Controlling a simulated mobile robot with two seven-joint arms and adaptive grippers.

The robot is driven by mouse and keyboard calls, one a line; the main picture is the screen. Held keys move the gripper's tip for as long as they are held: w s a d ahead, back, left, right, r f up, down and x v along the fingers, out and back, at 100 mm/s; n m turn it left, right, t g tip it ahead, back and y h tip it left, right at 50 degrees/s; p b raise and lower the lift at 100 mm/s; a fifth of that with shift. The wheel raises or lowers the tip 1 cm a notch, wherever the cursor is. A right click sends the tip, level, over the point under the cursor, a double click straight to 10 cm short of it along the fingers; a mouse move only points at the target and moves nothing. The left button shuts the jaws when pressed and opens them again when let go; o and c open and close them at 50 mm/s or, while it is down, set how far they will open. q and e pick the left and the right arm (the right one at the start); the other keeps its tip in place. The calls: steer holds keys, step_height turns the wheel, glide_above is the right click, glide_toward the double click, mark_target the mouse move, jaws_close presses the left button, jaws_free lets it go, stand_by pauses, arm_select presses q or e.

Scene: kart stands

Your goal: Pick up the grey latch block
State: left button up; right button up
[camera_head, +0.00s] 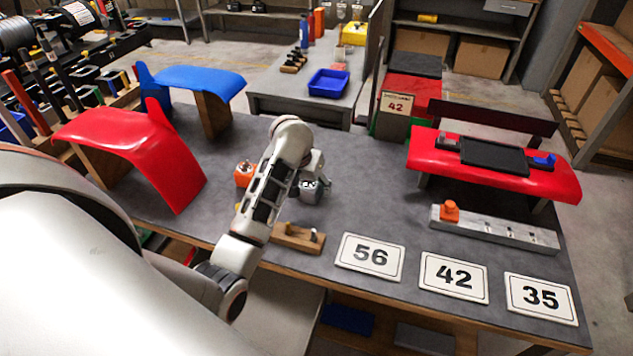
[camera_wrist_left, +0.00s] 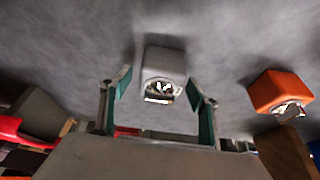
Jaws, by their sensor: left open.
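The grey latch block (camera_head: 309,194), with a shiny metal latch on it, stands on the dark grey table top, partly hidden by my left gripper (camera_head: 318,178). In the left wrist view the grey block (camera_wrist_left: 164,64) appears between and just beyond the two fingertips of my open left gripper (camera_wrist_left: 160,90). Gaps show on both sides of the block, so the fingers do not hold it. My right gripper is not in view.
An orange latch block (camera_head: 244,175) stands close by to the left; it also shows in the left wrist view (camera_wrist_left: 281,91). A wooden holder (camera_head: 297,238) lies in front. Number cards (camera_head: 370,256) lie to the right, with a metal rail (camera_head: 500,232) behind. A red curved panel (camera_head: 130,140) stands left.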

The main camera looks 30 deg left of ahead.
arm_select(q)
steer(key=shift+f, duration=0.25)
steer(key=shift+s, duration=0.1)
steer(key=shift+c, duration=1.2)
steer(key=c, duration=1.1)
steer(key=shift+r, duration=0.1)
